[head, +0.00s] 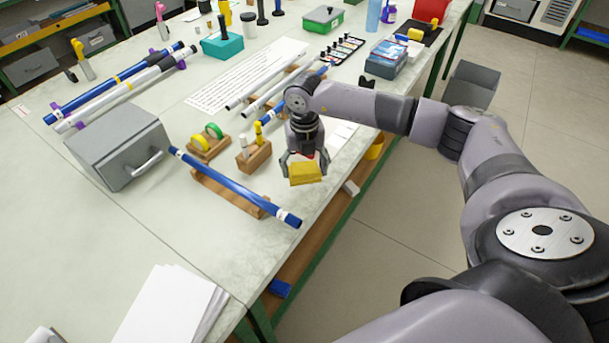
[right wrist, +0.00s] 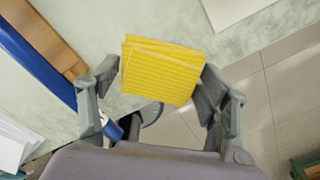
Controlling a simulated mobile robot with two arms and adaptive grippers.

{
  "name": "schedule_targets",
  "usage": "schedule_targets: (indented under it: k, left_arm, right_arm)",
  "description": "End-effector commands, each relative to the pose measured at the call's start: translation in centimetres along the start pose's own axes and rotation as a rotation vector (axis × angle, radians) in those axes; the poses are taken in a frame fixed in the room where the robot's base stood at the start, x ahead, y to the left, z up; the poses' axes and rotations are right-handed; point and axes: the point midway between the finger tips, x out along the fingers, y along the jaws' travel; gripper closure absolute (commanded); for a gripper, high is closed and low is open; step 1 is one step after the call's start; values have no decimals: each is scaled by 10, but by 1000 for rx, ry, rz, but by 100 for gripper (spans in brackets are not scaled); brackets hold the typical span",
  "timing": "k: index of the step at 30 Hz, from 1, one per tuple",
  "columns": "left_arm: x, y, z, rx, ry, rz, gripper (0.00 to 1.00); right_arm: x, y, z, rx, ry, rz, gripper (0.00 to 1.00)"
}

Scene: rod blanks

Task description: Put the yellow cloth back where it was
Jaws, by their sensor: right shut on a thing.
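The yellow cloth (head: 305,173) is a folded square with several layers, held up near the table's front edge in the head view. My right gripper (head: 304,165) is shut on it. In the right wrist view the cloth (right wrist: 162,70) sits between the two fingers of my right gripper (right wrist: 158,85), with table and floor behind it. Whether the cloth touches the table is hard to tell, but it appears raised. My left gripper is not in view.
A blue rod (head: 235,187) lies on a wooden rest (head: 215,190) left of the gripper. Wooden blocks with pegs (head: 254,156) and rings (head: 209,143) stand behind. A grey box (head: 118,145) and white papers (head: 172,305) are further left. Bare table lies between.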

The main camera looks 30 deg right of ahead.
Motion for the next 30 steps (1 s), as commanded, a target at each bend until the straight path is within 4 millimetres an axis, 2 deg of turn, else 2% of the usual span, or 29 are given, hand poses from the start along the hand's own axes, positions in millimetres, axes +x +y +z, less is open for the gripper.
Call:
schedule_targets:
  k: [9,21,22,30]
  left_arm:
    - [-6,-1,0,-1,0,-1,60]
    - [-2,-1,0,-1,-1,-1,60]
    - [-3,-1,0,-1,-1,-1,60]
    - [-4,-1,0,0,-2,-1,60]
  right_arm:
    - [40,0,-1,-1,1,-1,52]
    - [47,0,0,-1,0,-1,52]
    - [46,0,0,-1,0,-1,29]
    - [45,0,0,-1,0,-1,11]
